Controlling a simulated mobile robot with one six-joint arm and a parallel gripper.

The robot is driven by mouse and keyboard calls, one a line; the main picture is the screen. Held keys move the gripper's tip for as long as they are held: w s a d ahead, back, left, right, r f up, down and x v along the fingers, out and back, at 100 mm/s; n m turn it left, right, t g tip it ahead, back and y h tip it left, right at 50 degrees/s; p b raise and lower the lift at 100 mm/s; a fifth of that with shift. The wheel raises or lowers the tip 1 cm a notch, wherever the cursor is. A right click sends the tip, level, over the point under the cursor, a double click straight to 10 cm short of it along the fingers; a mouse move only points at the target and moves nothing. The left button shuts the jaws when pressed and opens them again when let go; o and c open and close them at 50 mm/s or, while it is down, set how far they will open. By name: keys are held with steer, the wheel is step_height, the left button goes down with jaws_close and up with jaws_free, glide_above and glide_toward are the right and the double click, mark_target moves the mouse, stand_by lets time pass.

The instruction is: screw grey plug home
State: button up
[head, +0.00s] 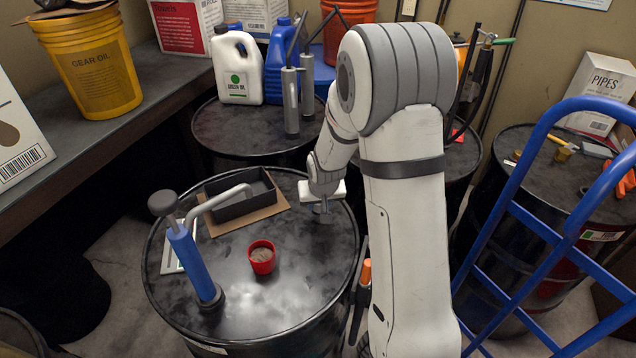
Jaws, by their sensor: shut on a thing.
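A black oil drum (290,310) stands in front of me, with a glossy dark top. My gripper (322,206) points down over the right part of that top, close to the surface, and is shut on the grey plug. The plug is small and mostly hidden by the fingers. I cannot tell whether it touches the drum top or how deep it sits in an opening. The opening itself is hidden below the gripper.
On the same drum top are a blue hand pump (195,262) with a grey spout, a red cup (262,258) of brownish stuff and a black tray (240,197) on cardboard. A blue hand truck (515,215) stands right. Other drums (240,130) stand behind.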

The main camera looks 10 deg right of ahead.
steer(key=shift+w+d+r+m+h+b, duration=0.15)
steer(key=shift+w+m+h+b, duration=0.25)
steer(key=shift+w+m+b, duration=0.55)
steer(key=shift+w+a+r+m+h+b, duration=0.1)
steer(key=shift+w+m+h+b, duration=0.3)
steer(key=shift+w+m+b, duration=0.55)
steer(key=shift+w+f, duration=0.15)
steer(key=shift+w, duration=0.05)
steer(key=shift+f+b, duration=0.6)
steer(key=shift+b, duration=0.2)
steer(key=shift+f, duration=0.1)
steer(key=shift+f+b, duration=0.4)
steer(key=shift+b, duration=0.35)
steer(key=shift+f+b, duration=0.35)
steer(key=shift+b, duration=0.25)
